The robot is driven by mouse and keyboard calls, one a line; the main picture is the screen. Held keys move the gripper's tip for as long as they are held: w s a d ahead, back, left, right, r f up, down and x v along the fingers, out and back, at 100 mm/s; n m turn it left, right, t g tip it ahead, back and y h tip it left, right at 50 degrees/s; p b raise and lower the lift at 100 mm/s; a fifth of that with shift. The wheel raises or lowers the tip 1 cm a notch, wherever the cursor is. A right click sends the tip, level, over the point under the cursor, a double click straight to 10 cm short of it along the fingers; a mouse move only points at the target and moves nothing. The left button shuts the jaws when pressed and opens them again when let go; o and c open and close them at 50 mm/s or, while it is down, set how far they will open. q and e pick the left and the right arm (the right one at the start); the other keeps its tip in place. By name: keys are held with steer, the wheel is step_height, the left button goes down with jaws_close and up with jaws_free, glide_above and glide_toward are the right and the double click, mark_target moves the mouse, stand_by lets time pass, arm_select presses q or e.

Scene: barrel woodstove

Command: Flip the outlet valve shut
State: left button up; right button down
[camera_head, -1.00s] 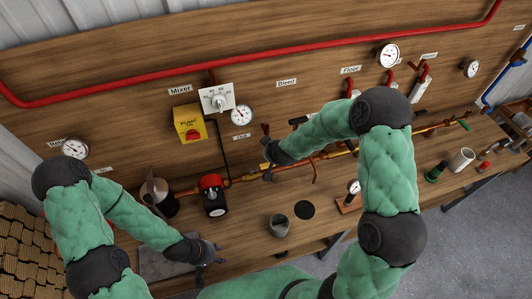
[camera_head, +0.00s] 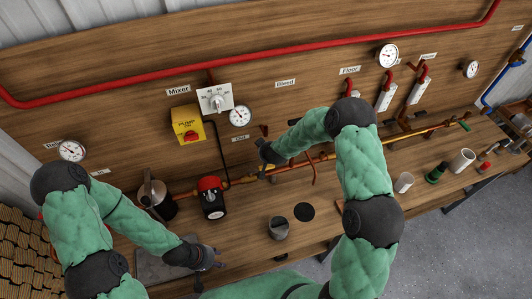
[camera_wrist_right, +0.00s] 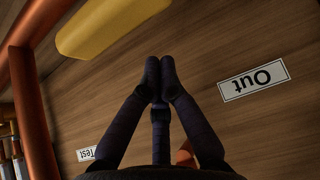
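In the right wrist view a rounded yellow bar (camera_wrist_right: 110,25), which looks like a valve lever handle, crosses the upper left. The white "Out" label (camera_wrist_right: 253,79) is on the wooden panel to its right. It also shows in the head view (camera_head: 240,138). My right gripper (camera_wrist_right: 160,68) has its two fingertips together, with nothing seen between them, below and apart from the yellow bar in the picture. In the head view my right gripper (camera_head: 264,151) is in front of the copper pipe and hides part of the valve. My left gripper (camera_head: 212,258) is low over the bench; its finger gap is unclear.
A copper pipe (camera_head: 328,157) runs along the bench. The yellow pump box (camera_head: 187,124) is on the wall.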

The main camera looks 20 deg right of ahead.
mark_target(261, 169)
arm_select(q)
steer(key=shift+f, duration=0.25)
arm_select(e)
steer(key=shift+s+f, duration=0.2)
steer(key=shift+s, duration=1.6)
steer(key=shift+s+d, duration=0.1)
steer(key=shift+d, duration=0.05)
